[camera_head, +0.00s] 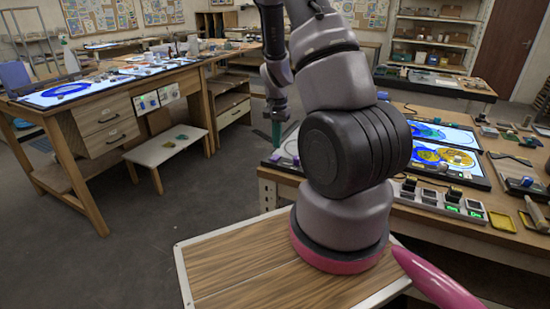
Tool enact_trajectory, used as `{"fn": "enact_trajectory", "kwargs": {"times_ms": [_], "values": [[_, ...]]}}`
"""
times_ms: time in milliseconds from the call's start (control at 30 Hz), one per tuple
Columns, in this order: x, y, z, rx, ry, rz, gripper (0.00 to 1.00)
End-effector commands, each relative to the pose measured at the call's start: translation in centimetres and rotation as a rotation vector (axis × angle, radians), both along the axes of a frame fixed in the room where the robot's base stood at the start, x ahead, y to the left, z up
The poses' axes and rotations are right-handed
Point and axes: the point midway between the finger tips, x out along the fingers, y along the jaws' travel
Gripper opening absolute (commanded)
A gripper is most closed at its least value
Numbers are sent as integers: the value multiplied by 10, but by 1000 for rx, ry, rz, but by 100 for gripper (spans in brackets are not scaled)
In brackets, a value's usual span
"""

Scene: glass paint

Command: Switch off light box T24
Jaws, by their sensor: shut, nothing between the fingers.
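Several glowing light boxes are in view, but I cannot read a T24 label on any of them. One light box (483,172) is lit on the right bench, with blue and yellow round glass pieces on it. A row of small switch units (452,204) with green lit parts lies in front of it. Another lit light box (125,76) is on the left bench, with a blue oval piece on it. My gripper (276,140) points down near the left end of the right bench, shut and empty, apart from the switch units. My arm hides part of the right bench.
A low white stool (168,147) with green pieces stands before the left bench (92,117). Open floor (165,215) lies between the benches. Small tools and a yellow tray (502,222) crowd the right bench. Shelves (432,40) stand at the back.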

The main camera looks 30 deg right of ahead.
Motion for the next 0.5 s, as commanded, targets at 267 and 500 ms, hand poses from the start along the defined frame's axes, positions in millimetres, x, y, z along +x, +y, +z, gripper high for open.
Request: {"fn": "enact_trajectory", "kwargs": {"times_ms": [267,500], "values": [[1,0,23,0,-1,-1,0],[0,0,37,0,0,-1,0]]}}
